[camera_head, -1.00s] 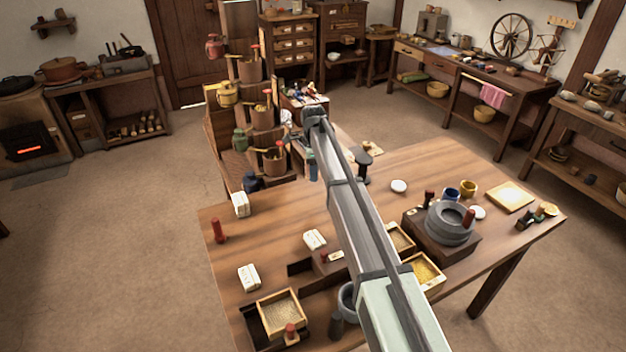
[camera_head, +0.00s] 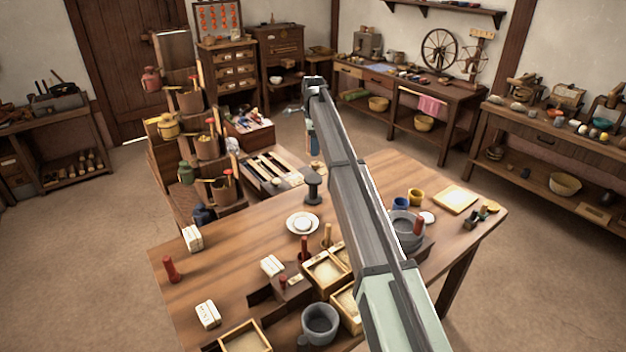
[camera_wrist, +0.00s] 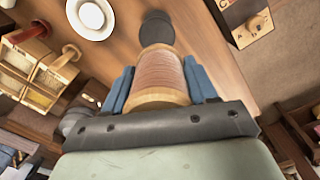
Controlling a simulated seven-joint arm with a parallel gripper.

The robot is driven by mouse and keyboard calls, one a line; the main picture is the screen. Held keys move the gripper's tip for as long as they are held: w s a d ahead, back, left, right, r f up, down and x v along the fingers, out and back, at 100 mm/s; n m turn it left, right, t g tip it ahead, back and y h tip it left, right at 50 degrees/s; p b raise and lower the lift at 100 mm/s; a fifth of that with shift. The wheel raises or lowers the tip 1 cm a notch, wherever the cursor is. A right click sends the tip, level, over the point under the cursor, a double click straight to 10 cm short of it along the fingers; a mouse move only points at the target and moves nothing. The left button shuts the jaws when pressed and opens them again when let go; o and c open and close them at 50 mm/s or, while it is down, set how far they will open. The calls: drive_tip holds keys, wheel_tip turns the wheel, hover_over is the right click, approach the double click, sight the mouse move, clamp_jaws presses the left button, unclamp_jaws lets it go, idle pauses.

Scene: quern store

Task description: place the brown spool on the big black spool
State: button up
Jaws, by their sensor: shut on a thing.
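The brown spool (camera_wrist: 160,75) has pale wooden ends and brown-pink thread. In the wrist view it sits between the blue fingers of my gripper (camera_wrist: 160,85), which is shut on it. The big black spool (camera_head: 313,184) stands upright on the wooden table, left of my arm in the head view. It also shows in the wrist view (camera_wrist: 157,30), just beyond the brown spool, which partly covers it. From these views I cannot tell the height gap between the two spools.
A white plate (camera_head: 303,223) lies on the table (camera_head: 225,285) near the black spool. Wooden trays (camera_head: 326,272), red and tan pegs and a grey pot (camera_head: 320,322) stand nearer. A stepped shelf with pots (camera_head: 190,160) rises beyond the table at left.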

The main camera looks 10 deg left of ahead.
sight(314, 178)
drive_tip(key=shift+s+d+f+n, duration=0.15)
drive_tip(key=shift+s+f+n, duration=0.1)
drive_tip(key=shift+s+n, duration=0.05)
wheel_tip(314, 178, down, 10)
drive_tip(key=shift+r, duration=0.15)
idle(0.5)
drive_tip(key=o, duration=1.1)
wheel_tip(314, 178, up, 12)
